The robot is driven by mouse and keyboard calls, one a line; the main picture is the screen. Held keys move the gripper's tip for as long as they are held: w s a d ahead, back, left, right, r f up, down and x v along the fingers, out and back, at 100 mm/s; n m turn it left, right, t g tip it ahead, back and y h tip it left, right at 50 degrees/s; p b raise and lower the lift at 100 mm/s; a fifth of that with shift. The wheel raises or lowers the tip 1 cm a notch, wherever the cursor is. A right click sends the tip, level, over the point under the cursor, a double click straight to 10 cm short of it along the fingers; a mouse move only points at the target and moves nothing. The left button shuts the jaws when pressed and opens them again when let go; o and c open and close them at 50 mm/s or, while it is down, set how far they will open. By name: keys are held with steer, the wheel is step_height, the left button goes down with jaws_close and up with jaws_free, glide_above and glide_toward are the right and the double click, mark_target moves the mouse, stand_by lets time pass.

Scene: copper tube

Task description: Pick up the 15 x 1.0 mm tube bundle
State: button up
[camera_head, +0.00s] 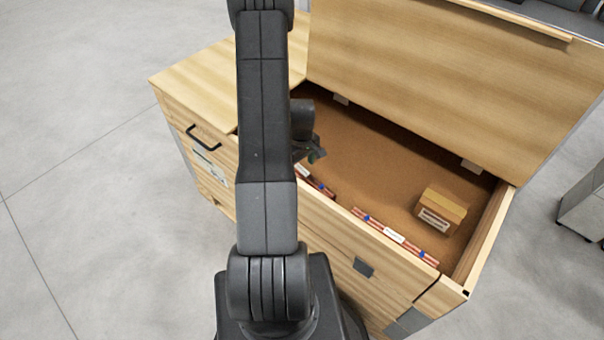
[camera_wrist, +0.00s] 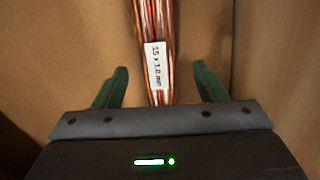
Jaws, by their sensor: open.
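The 15 x 1.0 mm tube bundle (camera_wrist: 153,22) shows in the wrist view as several copper tubes with a white label reading "15 x 1.0 mm". It runs from the top edge down between the two green fingers of my gripper (camera_wrist: 160,88). The fingers are open, one on each side of the bundle, with a gap to each. The bundle's lower part is hidden behind the gripper body. In the head view my gripper (camera_head: 316,153) is inside the wooden chest, mostly hidden by my arm. A bundle (camera_head: 318,183) lies just below it, partly hidden; its label is unreadable there.
Another copper bundle (camera_head: 394,236) with a white label and blue bands lies along the chest's front wall to the right. A cardboard box (camera_head: 441,211) stands in the right part. The raised lid (camera_head: 450,80) leans behind. The chest floor (camera_head: 385,165) between is bare.

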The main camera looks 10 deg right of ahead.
mark_target(302, 169)
steer(key=shift+w+d+f, duration=0.1)
steer(key=shift+d+f, duration=0.05)
steer(key=shift+f, duration=1.6)
steer(key=c, duration=1.2)
jaws_close()
steer(key=shift+r, duration=0.1)
